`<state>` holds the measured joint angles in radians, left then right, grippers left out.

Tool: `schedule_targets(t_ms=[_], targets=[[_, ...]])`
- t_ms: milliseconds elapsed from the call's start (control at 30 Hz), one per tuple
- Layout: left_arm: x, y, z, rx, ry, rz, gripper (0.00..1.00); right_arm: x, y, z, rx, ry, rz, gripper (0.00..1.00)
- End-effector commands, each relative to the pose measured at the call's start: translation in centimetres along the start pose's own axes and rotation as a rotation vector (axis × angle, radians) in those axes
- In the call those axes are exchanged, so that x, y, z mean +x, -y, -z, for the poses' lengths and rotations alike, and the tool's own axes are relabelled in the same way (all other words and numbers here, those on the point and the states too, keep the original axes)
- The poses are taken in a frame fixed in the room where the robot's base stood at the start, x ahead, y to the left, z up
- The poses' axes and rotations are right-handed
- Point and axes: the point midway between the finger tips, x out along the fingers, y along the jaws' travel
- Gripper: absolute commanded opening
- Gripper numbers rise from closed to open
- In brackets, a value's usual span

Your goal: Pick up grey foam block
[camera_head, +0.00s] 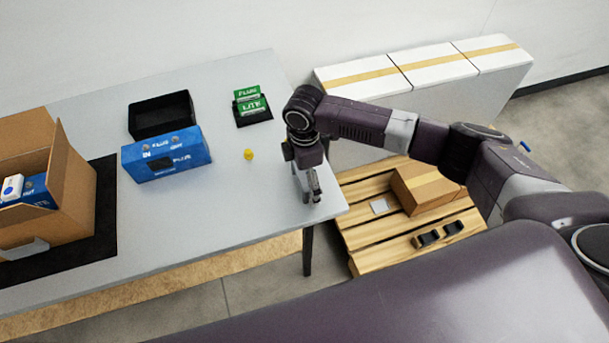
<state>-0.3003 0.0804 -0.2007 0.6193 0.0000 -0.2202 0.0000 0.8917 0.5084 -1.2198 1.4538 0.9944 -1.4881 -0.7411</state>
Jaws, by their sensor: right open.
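A small light grey, flat square piece (379,206) lies on the wooden pallet (358,228), left of a cardboard box; it looks like the grey foam block. My right gripper (312,199) points down near the right end of the table, left of the pallet and apart from the grey piece. Its fingers are open, with nothing seen between them. My left gripper is not in view.
The grey table (225,215) holds a blue box (165,155), black tray (160,114), green cards (250,100), a yellow piece (249,155) and an open carton (75,180). The pallet bears a closed carton (425,187) and two dark pieces (427,239). White boxes (420,68) stand behind.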

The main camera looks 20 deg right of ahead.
Motion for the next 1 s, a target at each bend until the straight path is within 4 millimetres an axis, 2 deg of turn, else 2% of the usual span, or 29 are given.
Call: schedule_targets(t_ms=[100, 433, 767, 867, 1000], targets=[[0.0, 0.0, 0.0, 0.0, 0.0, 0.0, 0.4, 0.0, 0.0, 0.0, 0.0, 0.0, 0.0, 0.97], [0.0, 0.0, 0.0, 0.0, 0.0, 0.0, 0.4, 0.0, 0.0, 0.0, 0.0, 0.0, 0.0, 0.61], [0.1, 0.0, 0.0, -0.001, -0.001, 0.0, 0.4, -0.3, 0.0, 0.1, -0.001, -0.001, -0.001, 0.61], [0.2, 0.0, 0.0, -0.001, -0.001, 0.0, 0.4, -1.0, -0.1, 0.1, -0.001, -0.001, -0.002, 0.61], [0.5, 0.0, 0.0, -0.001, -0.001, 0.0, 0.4, -2.9, -0.1, 0.0, -0.001, -0.002, -0.004, 0.61]])
